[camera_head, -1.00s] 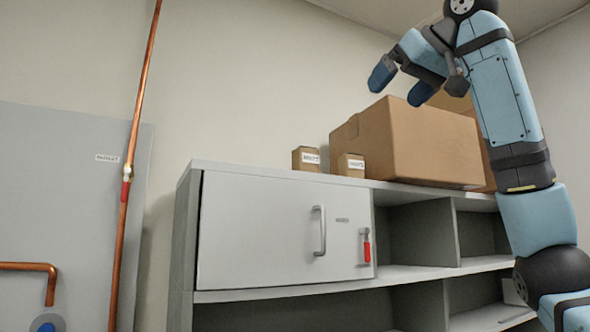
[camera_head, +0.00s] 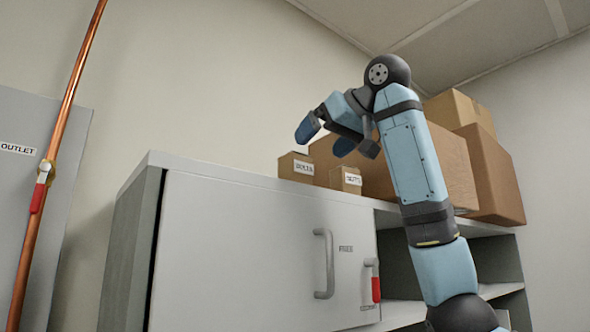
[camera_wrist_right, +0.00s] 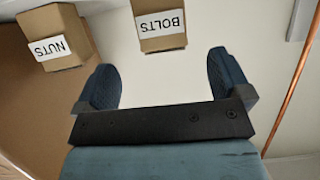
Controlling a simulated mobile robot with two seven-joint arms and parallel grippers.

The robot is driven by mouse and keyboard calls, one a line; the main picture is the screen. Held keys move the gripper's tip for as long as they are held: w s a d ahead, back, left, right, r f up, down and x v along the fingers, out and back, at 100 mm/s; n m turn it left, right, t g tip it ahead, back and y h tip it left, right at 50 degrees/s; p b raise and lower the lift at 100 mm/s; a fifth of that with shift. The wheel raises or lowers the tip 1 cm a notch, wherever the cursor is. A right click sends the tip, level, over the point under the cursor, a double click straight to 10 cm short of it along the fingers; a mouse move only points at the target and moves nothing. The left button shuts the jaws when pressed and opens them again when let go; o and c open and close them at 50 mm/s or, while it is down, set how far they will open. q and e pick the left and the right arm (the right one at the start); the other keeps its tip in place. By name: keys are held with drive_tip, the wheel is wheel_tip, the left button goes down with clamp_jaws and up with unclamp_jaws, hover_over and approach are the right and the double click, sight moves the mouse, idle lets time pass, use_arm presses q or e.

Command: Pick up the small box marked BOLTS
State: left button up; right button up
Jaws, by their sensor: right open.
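The small brown box marked BOLTS (camera_head: 296,167) stands on top of the grey cabinet (camera_head: 220,178), left of a similar box marked NUTS (camera_head: 346,179). Its label is blurred in the head view but reads clearly, upside down, on the BOLTS box in the right wrist view (camera_wrist_right: 160,38). My right gripper (camera_head: 326,138) is open and empty, appearing above the two small boxes. In the right wrist view, the BOLTS box lies beyond the open fingers (camera_wrist_right: 161,62), roughly between them and apart from them. My left gripper is not shown.
The NUTS box also shows in the right wrist view (camera_wrist_right: 52,45), beyond the left finger. Large cartons (camera_head: 450,165) stand behind and right on the cabinet top. A wall rises behind. A copper pipe (camera_head: 62,130) runs up at the left.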

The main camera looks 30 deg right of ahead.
sight(303, 157)
drive_tip(key=x, duration=0.4)
drive_tip(key=shift+w, duration=0.25)
drive_tip(key=shift+w+p, duration=0.1)
drive_tip(key=shift+p, duration=0.35)
drive_tip(key=shift+w+a+f+p, duration=0.15)
drive_tip(key=shift+w+a+p, duration=0.15)
drive_tip(key=shift+w+p, duration=0.5)
drive_tip(key=shift+x, duration=1.25)
drive_tip(key=shift+w+f, duration=0.25)
drive_tip(key=shift+s+d, duration=0.1)
drive_tip(key=shift+s, duration=0.05)
drive_tip(key=shift+s+r, duration=0.1)
drive_tip(key=shift+s, duration=0.05)
drive_tip(key=c, duration=1.1)
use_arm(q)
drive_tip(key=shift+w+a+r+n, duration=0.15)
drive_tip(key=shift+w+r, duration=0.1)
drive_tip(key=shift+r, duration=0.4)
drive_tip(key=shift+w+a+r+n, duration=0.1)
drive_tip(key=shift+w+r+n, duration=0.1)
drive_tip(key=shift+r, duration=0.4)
